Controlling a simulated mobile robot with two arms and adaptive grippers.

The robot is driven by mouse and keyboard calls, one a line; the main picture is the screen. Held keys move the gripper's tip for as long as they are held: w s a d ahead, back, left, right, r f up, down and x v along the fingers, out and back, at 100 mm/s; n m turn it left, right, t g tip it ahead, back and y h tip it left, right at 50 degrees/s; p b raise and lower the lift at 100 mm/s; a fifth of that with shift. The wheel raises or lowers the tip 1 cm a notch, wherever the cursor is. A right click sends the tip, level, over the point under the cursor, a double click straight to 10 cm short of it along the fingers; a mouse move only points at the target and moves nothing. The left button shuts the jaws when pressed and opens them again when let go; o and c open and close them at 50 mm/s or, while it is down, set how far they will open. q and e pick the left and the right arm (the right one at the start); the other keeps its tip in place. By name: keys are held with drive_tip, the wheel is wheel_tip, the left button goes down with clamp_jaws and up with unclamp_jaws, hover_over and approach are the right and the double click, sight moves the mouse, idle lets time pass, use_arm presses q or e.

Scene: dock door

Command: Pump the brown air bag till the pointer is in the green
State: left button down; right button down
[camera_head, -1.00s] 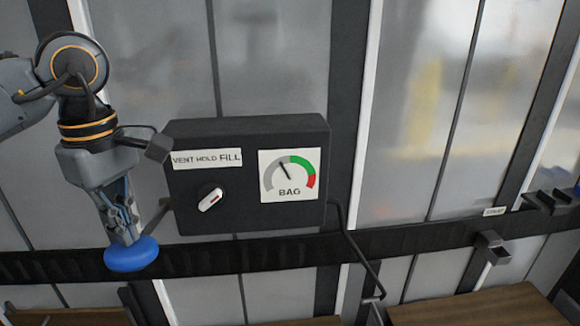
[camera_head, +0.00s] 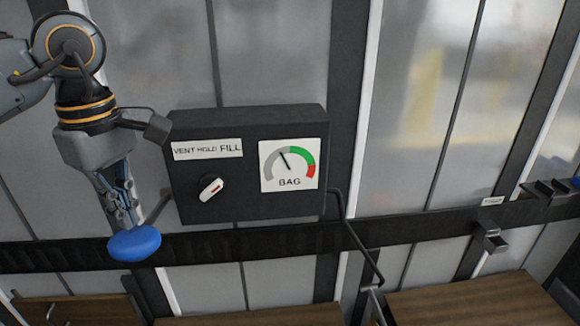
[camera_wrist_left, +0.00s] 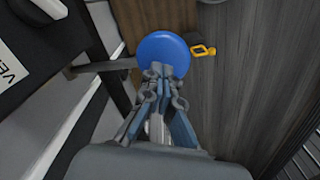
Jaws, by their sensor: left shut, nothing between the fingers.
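The black control box (camera_head: 245,212) hangs on the wall with a VENT HOLD FILL label (camera_head: 207,149). Its white selector knob (camera_head: 211,188) has its red mark tilted up and right, toward FILL. The BAG gauge (camera_head: 289,166) has its pointer in the grey, left of the green arc. A round blue knob (camera_head: 134,243) is beside the box at lower left; it also shows in the left wrist view (camera_wrist_left: 163,53). My left gripper (camera_head: 127,225) is shut and empty, its tips at the blue knob, apparently touching it. I cannot make out the brown air bag. My right gripper is not in view.
A black rail (camera_head: 230,245) runs along the wall below the box. A bent dark tube (camera_head: 358,240) leaves its right side. Wooden surfaces (camera_head: 480,302) lie low in front. A metal bracket (camera_head: 489,238) is at right. An orange clip (camera_wrist_left: 203,50) shows in the wrist view.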

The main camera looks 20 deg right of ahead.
sight(133, 233)
use_arm(q)
drive_tip(key=shift+f+b, duration=2.55)
drive_tip(key=shift+f, duration=1.05)
drive_tip(key=shift+r, duration=0.1)
drive_tip(key=shift+r+p, duration=2.9)
drive_tip(key=shift+r, duration=0.75)
wheel_tip(133, 233, up, 5)
drive_tip(key=p, duration=0.4)
drive_tip(key=shift+f, duration=0.1)
